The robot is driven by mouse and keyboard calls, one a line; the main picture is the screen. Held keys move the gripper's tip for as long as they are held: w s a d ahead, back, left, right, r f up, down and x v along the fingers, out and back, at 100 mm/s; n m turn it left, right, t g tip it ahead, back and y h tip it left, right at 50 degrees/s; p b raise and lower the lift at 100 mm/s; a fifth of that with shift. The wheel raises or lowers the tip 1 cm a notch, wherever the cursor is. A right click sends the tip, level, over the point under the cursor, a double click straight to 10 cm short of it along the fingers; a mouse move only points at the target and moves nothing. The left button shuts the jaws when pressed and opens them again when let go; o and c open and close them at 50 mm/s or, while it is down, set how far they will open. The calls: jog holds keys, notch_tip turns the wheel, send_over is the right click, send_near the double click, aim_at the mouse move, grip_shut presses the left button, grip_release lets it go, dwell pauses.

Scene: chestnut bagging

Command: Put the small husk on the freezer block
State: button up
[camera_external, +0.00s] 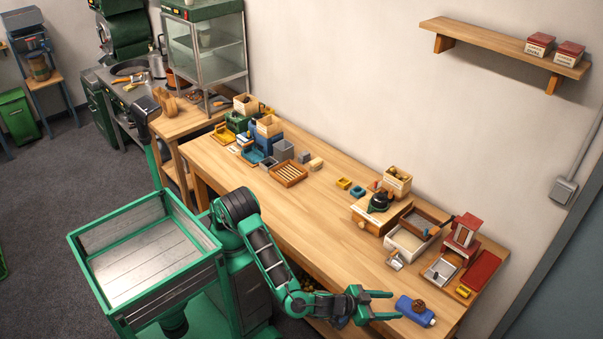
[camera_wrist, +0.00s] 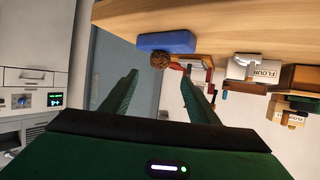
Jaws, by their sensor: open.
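The freezer block (camera_external: 408,308) is a blue slab near the front right edge of the table. The small husk (camera_external: 419,306), a brown rough ball, appears to rest on top of it. My gripper (camera_external: 396,305) is open and empty, its fingers pointing at the block from the left. In the wrist view, which is upside down, the blue block (camera_wrist: 168,41) lies against the wooden table, with the husk (camera_wrist: 160,60) at its upper face. The husk sits just beyond my fingertips (camera_wrist: 160,71), in line with the gap between them.
A red-topped stand (camera_external: 466,229), a grey tray (camera_external: 438,270) and a red slab (camera_external: 481,271) stand behind the block. A wooden-framed box (camera_external: 408,243) and a wooden bin (camera_external: 397,181) are farther back. The table's front middle (camera_external: 320,235) is clear.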

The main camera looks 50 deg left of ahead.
jog(key=w+a+n+g+y, duration=0.1)
jog(key=w+a+g+y, duration=0.25)
jog(key=w+a, duration=1.15)
jog(key=w+a+g+y, duration=0.2)
jog(key=w+a+g, duration=0.15)
jog(key=a, duration=1.15)
jog(key=s+a+r+g, duration=0.1)
jog(key=s+a, duration=0.1)
jog(key=a, duration=0.8)
jog(key=s+a+r+g, duration=0.1)
jog(key=s+a, duration=0.2)
jog(key=a, duration=0.7)
jog(key=s+a+f+m+g+y, duration=0.1)
jog(key=s+a+g, duration=0.1)
jog(key=s+a, duration=0.9)
jog(key=shift+s+a+f+g, duration=0.25)
jog(key=shift+a+f+g, duration=0.05)
jog(key=shift+f, duration=0.05)
